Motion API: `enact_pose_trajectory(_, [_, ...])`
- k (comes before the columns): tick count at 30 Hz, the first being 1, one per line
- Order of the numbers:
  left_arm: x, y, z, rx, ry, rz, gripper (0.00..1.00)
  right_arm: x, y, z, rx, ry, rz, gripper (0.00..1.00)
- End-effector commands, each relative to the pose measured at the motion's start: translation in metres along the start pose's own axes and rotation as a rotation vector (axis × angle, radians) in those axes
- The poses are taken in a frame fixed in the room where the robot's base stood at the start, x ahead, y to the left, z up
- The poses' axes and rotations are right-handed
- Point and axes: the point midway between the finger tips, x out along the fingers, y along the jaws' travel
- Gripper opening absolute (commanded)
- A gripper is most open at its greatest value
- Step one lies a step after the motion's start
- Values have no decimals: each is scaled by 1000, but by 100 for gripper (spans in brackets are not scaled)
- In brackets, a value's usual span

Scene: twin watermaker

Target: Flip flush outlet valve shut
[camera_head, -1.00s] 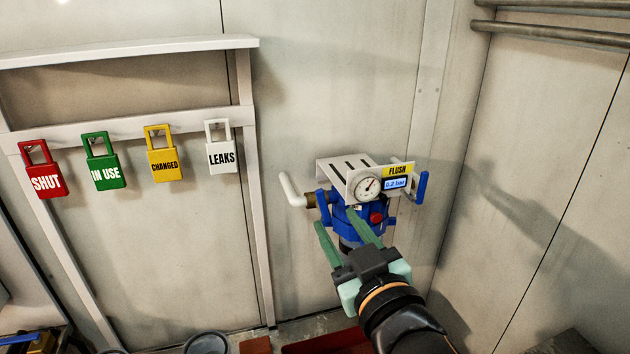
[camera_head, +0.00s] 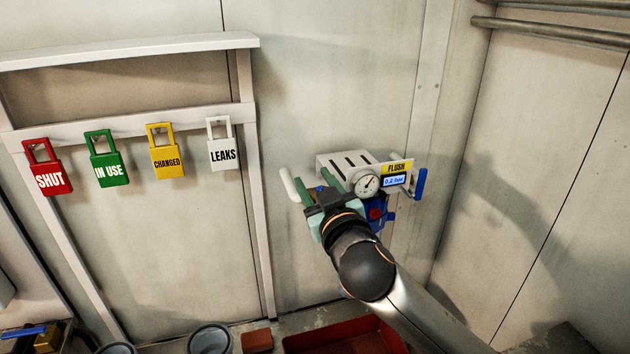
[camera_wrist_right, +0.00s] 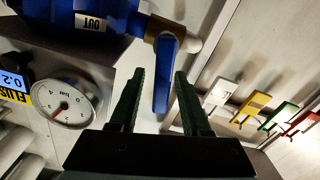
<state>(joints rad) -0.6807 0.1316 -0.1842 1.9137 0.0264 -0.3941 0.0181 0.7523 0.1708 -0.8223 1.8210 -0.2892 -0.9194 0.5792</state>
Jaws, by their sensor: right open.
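The flush unit, with a yellow FLUSH label (camera_head: 397,167), a round gauge (camera_head: 366,185) and a blue display, is on the back wall. In the right wrist view, the outlet valve's blue lever (camera_wrist_right: 165,75) hangs from a brass fitting (camera_wrist_right: 163,28) beside a blue body marked OUT (camera_wrist_right: 92,22). My right gripper (camera_head: 307,171) is open at the unit's left side and hides part of it. In the right wrist view its fingers (camera_wrist_right: 160,74) appear on either side of the lever, with gaps; I cannot tell the depth. My left gripper is not in view.
A second blue lever (camera_head: 421,184) stands upright on the unit's right side. A white pipe end (camera_head: 290,185) is just left of my gripper. Red, green, yellow and white tags hang on a rail (camera_head: 130,124) at left. A red tray (camera_head: 340,337) is on the floor.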

Motion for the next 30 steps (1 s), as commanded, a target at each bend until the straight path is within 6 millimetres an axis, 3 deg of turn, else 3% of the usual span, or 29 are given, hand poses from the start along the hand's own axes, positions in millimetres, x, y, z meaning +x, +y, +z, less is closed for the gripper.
enact_pose_trajectory(8, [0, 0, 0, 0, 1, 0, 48, 1, 0, 0, 0, 1, -1, 46])
enact_pose_trajectory(20, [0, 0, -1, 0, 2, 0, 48, 0, 0, 0, 0, 0, -1, 1])
enact_pose_trajectory(30, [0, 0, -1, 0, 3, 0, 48, 0, 0, 0, 0, 0, 0, 0])
